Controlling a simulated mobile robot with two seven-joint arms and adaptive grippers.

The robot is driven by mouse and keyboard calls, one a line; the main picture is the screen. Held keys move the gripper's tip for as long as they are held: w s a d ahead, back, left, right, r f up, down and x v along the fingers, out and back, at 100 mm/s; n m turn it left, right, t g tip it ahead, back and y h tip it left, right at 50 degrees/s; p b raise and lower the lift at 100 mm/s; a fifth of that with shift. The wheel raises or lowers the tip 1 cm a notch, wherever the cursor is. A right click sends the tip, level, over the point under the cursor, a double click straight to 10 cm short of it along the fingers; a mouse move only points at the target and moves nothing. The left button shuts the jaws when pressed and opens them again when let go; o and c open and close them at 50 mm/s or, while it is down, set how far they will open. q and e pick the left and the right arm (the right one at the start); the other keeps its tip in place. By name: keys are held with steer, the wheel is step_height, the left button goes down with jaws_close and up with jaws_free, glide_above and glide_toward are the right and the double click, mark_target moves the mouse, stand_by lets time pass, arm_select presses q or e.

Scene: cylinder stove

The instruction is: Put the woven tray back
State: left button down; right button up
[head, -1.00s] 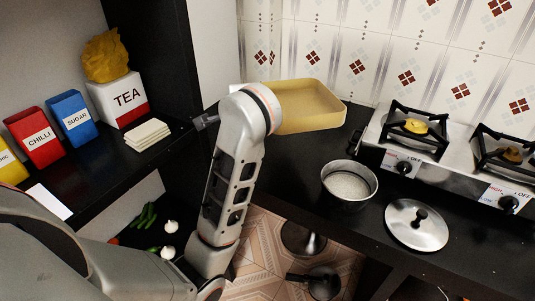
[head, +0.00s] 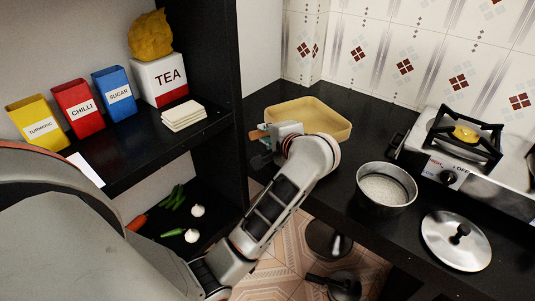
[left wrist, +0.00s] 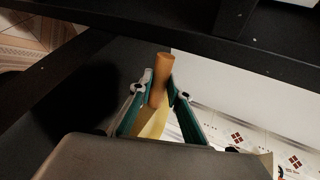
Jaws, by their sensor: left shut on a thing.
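The woven tray (head: 338,134) is shallow, rectangular and yellow-tan. In the head view it is at the back left of the dark counter, near the tiled wall; I cannot tell if it rests flat or is slightly raised. My left gripper (head: 262,138) is at the tray's left side. In the left wrist view its green-lined fingers (left wrist: 160,112) are shut around a tan piece with a brown, rod-like end (left wrist: 165,68), which looks like part of the tray. The palm hides the rest of the tray there. My right gripper is not in view.
A metal pot (head: 387,188) stands right of the tray, with a lid (head: 456,241) in front and a stove (head: 447,170) behind. A dark shelf unit (head: 215,50) stands left, holding the tea box (head: 160,82), spice boxes and pale coasters (head: 184,116). Vegetables lie below.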

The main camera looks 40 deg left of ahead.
arm_select(q)
step_height(320, 180, down, 6)
steer(key=shift+f, duration=0.1)
steer(key=shift+f+b, duration=0.3)
steer(key=shift+f, duration=0.05)
steer(key=shift+f, duration=0.25)
steer(key=c, duration=2.1)
jaws_free()
steer(key=shift+o, duration=1)
steer(key=shift+r, duration=0.1)
